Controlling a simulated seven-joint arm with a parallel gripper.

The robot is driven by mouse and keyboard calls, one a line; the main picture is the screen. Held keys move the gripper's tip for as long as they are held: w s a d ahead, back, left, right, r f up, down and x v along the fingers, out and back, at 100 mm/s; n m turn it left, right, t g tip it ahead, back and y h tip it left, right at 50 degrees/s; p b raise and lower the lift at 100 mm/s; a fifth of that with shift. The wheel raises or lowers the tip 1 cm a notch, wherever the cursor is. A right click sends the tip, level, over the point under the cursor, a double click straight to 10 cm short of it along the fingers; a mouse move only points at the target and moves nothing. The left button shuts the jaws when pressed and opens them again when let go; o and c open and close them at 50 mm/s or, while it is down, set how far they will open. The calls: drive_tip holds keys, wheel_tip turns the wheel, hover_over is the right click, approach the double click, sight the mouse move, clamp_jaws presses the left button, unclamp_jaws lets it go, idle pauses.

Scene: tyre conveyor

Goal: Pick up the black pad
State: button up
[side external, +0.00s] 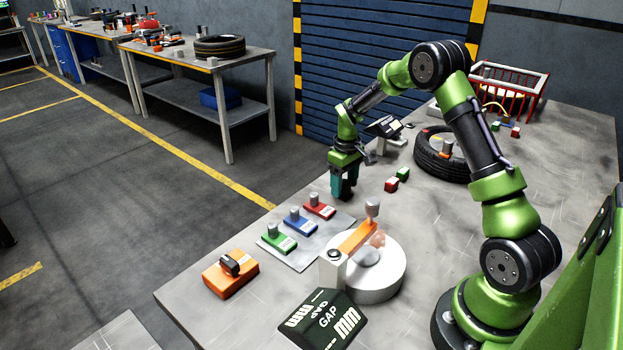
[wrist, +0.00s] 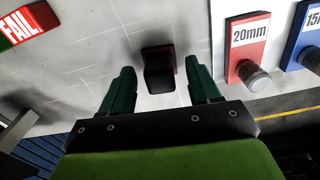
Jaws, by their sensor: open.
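The black pad (wrist: 159,78) shows in the wrist view as a small dark block with a reddish edge, on the grey tabletop. My gripper (wrist: 158,68) is open, with one teal finger on each side of the pad and visible gaps between. In the side view my gripper (side external: 344,194) points down just behind the coloured blocks. I cannot make out the pad there; the fingers seem to hide it. Whether the fingertips are level with the pad is unclear.
Red (side external: 320,207), blue (side external: 299,221) and green (side external: 278,239) knobbed blocks stand in front of my gripper. Nearby are an orange block (side external: 230,277), a round white device (side external: 382,282), and small red (side external: 391,184) and green blocks. A tyre (side external: 440,166) lies behind on the table.

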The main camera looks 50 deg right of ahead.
sight(347, 184)
drive_tip(key=c, duration=1.1)
drive_tip(key=shift+r, duration=0.1)
drive_tip(key=shift+r, duration=0.5)
drive_tip(key=r, duration=0.1)
drive_tip(key=s+r, duration=0.1)
drive_tip(key=shift+a+r, duration=0.2)
drive_tip(key=shift+r, duration=0.15)
drive_tip(key=s+a, duration=0.2)
drive_tip(key=s, duration=0.2)
drive_tip(key=s+a, duration=0.2)
drive_tip(key=s, duration=0.3)
drive_tip(key=s+a+r, duration=0.1)
drive_tip(key=s+a, duration=0.1)
drive_tip(key=s, duration=0.2)
drive_tip(key=shift+s+r, duration=0.1)
drive_tip(key=shift+s, duration=0.2)
